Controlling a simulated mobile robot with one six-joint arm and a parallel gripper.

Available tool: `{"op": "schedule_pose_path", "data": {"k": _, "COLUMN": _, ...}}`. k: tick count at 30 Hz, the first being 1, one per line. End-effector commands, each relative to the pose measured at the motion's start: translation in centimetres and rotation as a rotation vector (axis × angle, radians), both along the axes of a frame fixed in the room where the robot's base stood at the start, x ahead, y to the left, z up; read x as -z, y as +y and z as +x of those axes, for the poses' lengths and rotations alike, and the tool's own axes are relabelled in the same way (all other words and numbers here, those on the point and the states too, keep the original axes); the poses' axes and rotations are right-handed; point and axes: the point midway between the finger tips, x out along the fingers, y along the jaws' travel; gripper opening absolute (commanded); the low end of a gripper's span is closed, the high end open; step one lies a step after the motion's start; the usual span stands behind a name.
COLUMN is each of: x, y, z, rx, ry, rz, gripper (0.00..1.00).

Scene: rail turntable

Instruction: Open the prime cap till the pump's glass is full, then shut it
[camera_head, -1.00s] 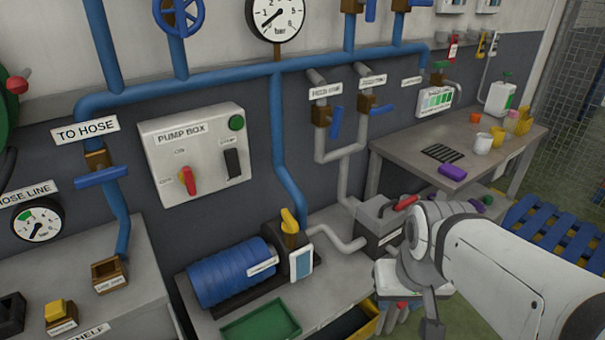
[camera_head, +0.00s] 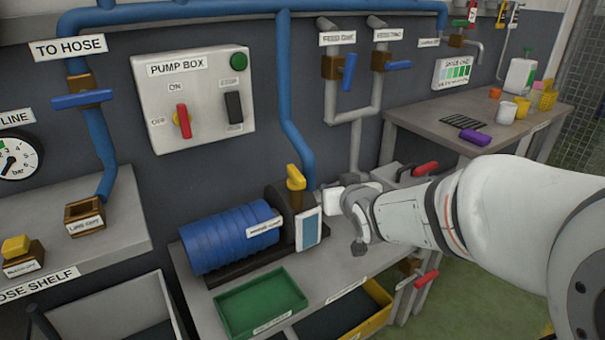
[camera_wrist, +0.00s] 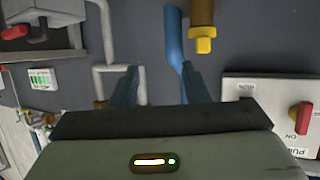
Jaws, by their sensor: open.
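The blue pump (camera_head: 230,238) lies on the bench. Its yellow prime cap (camera_head: 295,177) stands on a brown neck at the pump's right end. The pump's glass (camera_head: 308,230) is a pale blue-white panel below the cap; I cannot make out its level. My gripper (camera_wrist: 160,85) is open and empty, with two dark fingers apart in the wrist view. It is just right of the cap in the head view, its fingers mostly hidden there. The cap shows upside down in the wrist view (camera_wrist: 204,40), beyond the fingers and to the right, not between them.
The pump box (camera_head: 192,97) with its red switch is on the wall at left. Blue and grey pipes run behind the pump. A green tray (camera_head: 262,302) and a yellow bin (camera_head: 370,308) are in front. A side table (camera_head: 430,125) stands at right.

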Motion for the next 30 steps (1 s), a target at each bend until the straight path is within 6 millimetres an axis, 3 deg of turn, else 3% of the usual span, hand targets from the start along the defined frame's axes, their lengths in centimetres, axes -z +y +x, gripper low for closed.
{"op": "schedule_pose_path", "data": {"k": 1, "x": 2.5, "y": 1.5, "z": 1.2, "rx": -0.038, "ry": -0.067, "rz": 0.024, "gripper": 0.42}}
{"op": "schedule_pose_path", "data": {"k": 6, "x": 3.1, "y": 5.1, "z": 3.1, "rx": -0.135, "ry": -0.257, "rz": 0.103, "gripper": 0.42}}
{"op": "schedule_pose_path", "data": {"k": 9, "x": 3.0, "y": 6.1, "z": 3.4, "rx": -0.168, "ry": -0.314, "rz": 0.132, "gripper": 0.42}}
{"op": "schedule_pose_path", "data": {"k": 14, "x": 2.8, "y": 6.9, "z": 4.0, "rx": -0.187, "ry": -0.35, "rz": 0.149, "gripper": 0.42}}
{"op": "schedule_pose_path", "data": {"k": 24, "x": 2.7, "y": 9.0, "z": 8.7, "rx": -0.185, "ry": -0.35, "rz": 0.148, "gripper": 0.42}}
{"op": "schedule_pose_path", "data": {"k": 30, "x": 2.6, "y": 9.7, "z": 10.4, "rx": -0.184, "ry": -0.351, "rz": 0.148, "gripper": 0.42}}
